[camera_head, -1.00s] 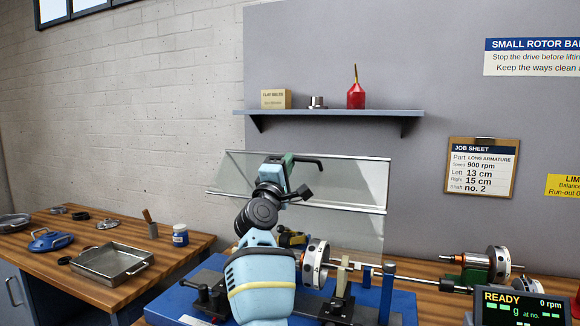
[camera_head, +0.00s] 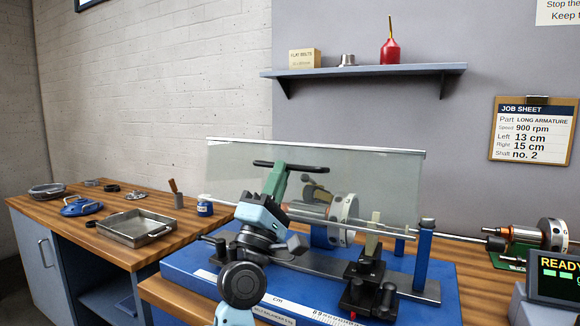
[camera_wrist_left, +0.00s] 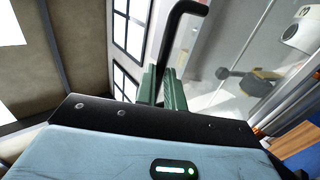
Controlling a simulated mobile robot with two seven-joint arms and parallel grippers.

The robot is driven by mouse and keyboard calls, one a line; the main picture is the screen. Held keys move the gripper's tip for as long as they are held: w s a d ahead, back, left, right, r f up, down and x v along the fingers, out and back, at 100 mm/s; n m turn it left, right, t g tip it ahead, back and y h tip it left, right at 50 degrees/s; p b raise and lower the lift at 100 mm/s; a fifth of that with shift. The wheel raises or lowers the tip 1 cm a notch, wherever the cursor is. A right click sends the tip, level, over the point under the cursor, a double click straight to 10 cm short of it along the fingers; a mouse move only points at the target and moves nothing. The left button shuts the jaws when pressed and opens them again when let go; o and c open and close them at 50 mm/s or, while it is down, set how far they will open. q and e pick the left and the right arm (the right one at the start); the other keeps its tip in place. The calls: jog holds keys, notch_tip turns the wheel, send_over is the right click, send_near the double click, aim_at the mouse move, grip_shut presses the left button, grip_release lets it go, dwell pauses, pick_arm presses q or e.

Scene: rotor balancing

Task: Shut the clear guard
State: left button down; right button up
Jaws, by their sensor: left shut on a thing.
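The clear guard (camera_head: 232,165) is a see-through panel with a pale top edge, standing up and tilted over the blue balancing machine (camera_head: 190,268). A black bar handle (camera_head: 312,169) crosses in front of it; it also shows in the left wrist view (camera_wrist_left: 184,12). My left gripper (camera_head: 277,182) has green fingers shut on this handle, and the fingers show in the left wrist view (camera_wrist_left: 163,86). The rotor with a white disc (camera_head: 345,213) sits on the machine and shows partly through the panel. My right gripper is not in view.
A blue post (camera_head: 425,252) and a black clamp (camera_head: 368,285) stand on the machine's right part. A second rotor (camera_head: 552,233) and a display (camera_head: 560,280) are at the right. A metal tray (camera_head: 135,232) lies on the left bench. A shelf (camera_head: 360,72) hangs above.

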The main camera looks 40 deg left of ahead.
pick_arm(q)
notch_tip(320, 180, down, 7)
jog(key=s+d+b, duration=0.1)
jog(key=s+b, duration=0.1)
jog(key=shift+s+r+h, duration=0.15)
jog(key=shift+s+h, duration=0.15)
jog(key=shift+s, duration=0.05)
jog(key=c, duration=1.8)
grip_release()
jog(key=o, duration=0.3)
jog(key=shift+w+a, duration=0.15)
jog(key=shift+w, duration=0.1)
jog(key=shift+s, duration=0.1)
